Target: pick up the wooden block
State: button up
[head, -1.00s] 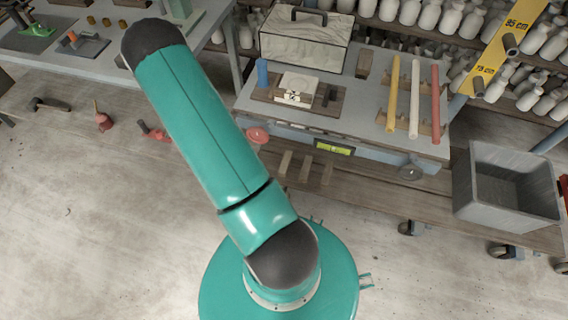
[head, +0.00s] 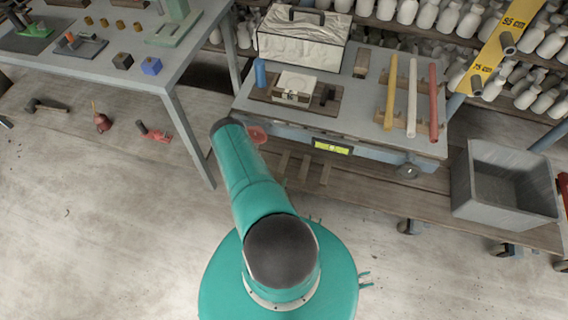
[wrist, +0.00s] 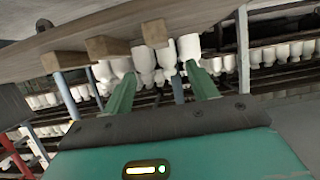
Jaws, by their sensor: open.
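My gripper (wrist: 160,70) shows in the wrist view as two green fingers spread apart with nothing between them. Several wooden blocks could fit the task's name. A small brown wooden block (head: 362,62) stands on the grey workbench, right of the white case, in the head view. Three pale wooden pieces show lower at the bench front, one of them in the middle (head: 305,167). The wrist view shows three wooden blocks, left (wrist: 65,62), middle (wrist: 107,47) and right (wrist: 154,33), against a plank. The gripper is not visible in the head view.
The workbench (head: 350,120) holds a white case (head: 303,38), a blue cylinder (head: 261,73) and yellow, white and red rods. A grey bin (head: 503,185) stands at right. Another table (head: 100,65) at left carries small blocks. White bottles fill the shelves behind.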

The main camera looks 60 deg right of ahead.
send_near(284, 162)
jog(key=x, duration=0.3)
jog(key=shift+w+d+f, duration=0.15)
jog(key=shift+f, duration=0.15)
jog(key=shift+r+x, duration=0.2)
jog(key=shift+x, duration=2.55)
jog(key=shift+d, duration=0.1)
jog(key=c, duration=1.1)
